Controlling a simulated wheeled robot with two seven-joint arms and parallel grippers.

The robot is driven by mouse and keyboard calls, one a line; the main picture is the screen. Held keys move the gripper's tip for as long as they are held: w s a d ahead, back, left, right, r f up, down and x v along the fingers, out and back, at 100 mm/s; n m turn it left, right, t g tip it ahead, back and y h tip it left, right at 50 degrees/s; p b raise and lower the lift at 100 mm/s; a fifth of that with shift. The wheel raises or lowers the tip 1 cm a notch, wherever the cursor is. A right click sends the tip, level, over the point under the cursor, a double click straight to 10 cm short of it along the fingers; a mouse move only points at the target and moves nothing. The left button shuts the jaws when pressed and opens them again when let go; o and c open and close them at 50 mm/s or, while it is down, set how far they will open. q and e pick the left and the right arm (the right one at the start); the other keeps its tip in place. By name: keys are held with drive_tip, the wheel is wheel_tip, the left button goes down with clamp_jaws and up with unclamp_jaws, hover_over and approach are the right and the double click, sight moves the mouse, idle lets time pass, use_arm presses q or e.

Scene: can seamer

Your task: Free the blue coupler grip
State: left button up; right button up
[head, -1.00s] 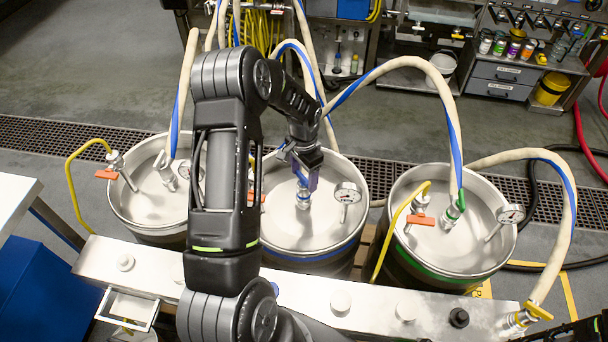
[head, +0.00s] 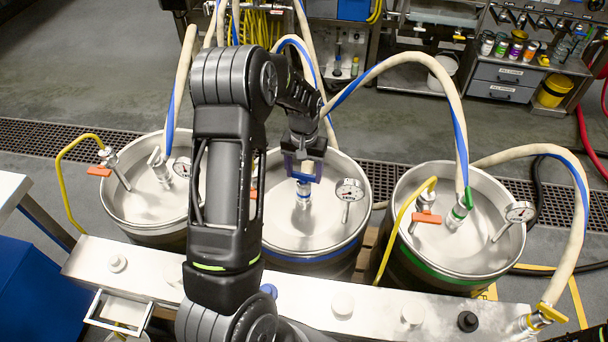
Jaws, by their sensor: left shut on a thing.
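The blue coupler grip (head: 289,168) sits on top of the metal fitting (head: 303,194) at the centre of the middle drum's lid. My left gripper (head: 303,160) comes down over it from above and is shut on it. The gripper partly covers the grip. The hose behind the gripper is partly hidden by it. My right gripper is not in the picture.
The middle drum (head: 310,257) carries a pressure gauge (head: 349,189). A green-banded drum (head: 455,277) with a green coupler stands to the right, another drum (head: 125,215) to the left. A steel beam (head: 378,315) runs in front. Thick hoses arch overhead.

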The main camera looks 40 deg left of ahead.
sight(304, 174)
use_arm(q)
drive_tip(key=shift+n, duration=0.7)
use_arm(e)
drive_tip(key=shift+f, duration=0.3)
use_arm(q)
drive_tip(key=o, duration=1.4)
drive_tip(key=shift+c, duration=0.2)
wheel_tip(304, 174, up, 8)
drive_tip(key=shift+f+b, duration=0.1)
drive_tip(key=shift+b, duration=0.7)
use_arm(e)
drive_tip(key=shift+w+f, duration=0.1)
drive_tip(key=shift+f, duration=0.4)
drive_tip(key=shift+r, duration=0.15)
